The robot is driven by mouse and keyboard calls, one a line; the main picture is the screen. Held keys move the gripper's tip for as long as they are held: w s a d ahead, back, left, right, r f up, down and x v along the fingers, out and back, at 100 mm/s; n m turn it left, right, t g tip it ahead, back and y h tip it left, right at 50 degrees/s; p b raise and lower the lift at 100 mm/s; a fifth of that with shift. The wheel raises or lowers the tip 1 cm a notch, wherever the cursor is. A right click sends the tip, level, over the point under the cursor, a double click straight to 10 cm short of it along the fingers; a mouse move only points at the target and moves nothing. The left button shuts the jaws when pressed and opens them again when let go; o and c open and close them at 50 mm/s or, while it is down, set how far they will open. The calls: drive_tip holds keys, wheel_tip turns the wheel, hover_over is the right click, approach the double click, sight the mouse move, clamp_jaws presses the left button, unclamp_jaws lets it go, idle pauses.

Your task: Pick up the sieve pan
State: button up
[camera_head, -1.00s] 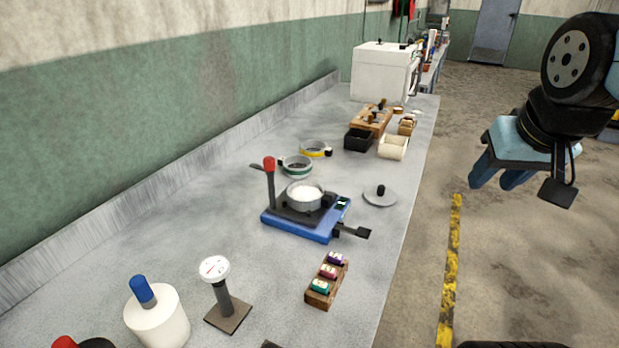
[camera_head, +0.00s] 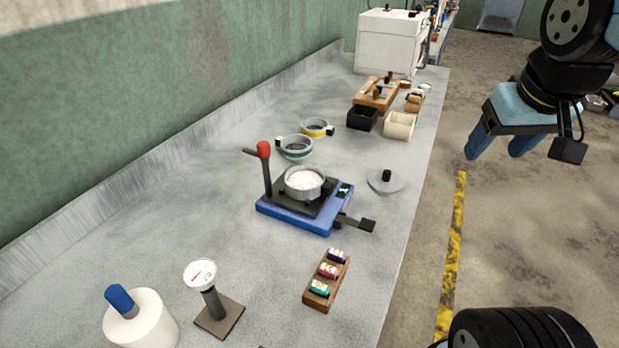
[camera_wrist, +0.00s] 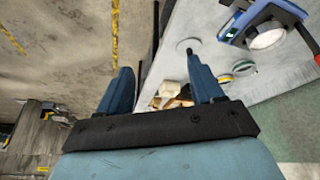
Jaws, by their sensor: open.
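A round metal pan (camera_head: 304,182) filled with white grain sits on the blue-based device (camera_head: 290,215) with a red-knobbed lever. It also shows at the top right of the wrist view (camera_wrist: 268,39). Behind it on the bench stand a green-banded round pan (camera_head: 295,150) and a yellow-banded one (camera_head: 316,130). Which of these is the sieve pan I cannot tell for sure. My gripper (camera_head: 493,150) is open and empty, over the floor to the right of the bench, well apart from the pans. Its two blue fingers also show in the wrist view (camera_wrist: 160,67).
A flat round lid (camera_head: 384,183) with a black knob lies right of the device. A wooden vial rack (camera_head: 325,288), a dial gauge (camera_head: 210,292) and a white cylinder (camera_head: 145,322) stand nearer. Black (camera_head: 362,118) and cream (camera_head: 400,126) bins and a white box stand farther back.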

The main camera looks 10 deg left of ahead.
drive_tip(key=w+a+f+n+g+h, duration=0.2)
drive_tip(key=w+a+f+n+g, duration=0.1)
drive_tip(key=w+a+f+n, duration=0.25)
drive_tip(key=n+t+h, duration=0.7)
drive_tip(key=n+t, duration=0.1)
drive_tip(key=n, duration=1.2)
approach(322, 188)
drive_tip(key=x, duration=0.4)
drive_tip(key=shift+w+d, duration=0.1)
drive_tip(key=shift+d, duration=0.15)
drive_tip(key=shift+x, duration=2.6)
drive_tip(key=shift+a+f, duration=0.1)
drive_tip(key=shift+a, duration=0.05)
clamp_jaws()
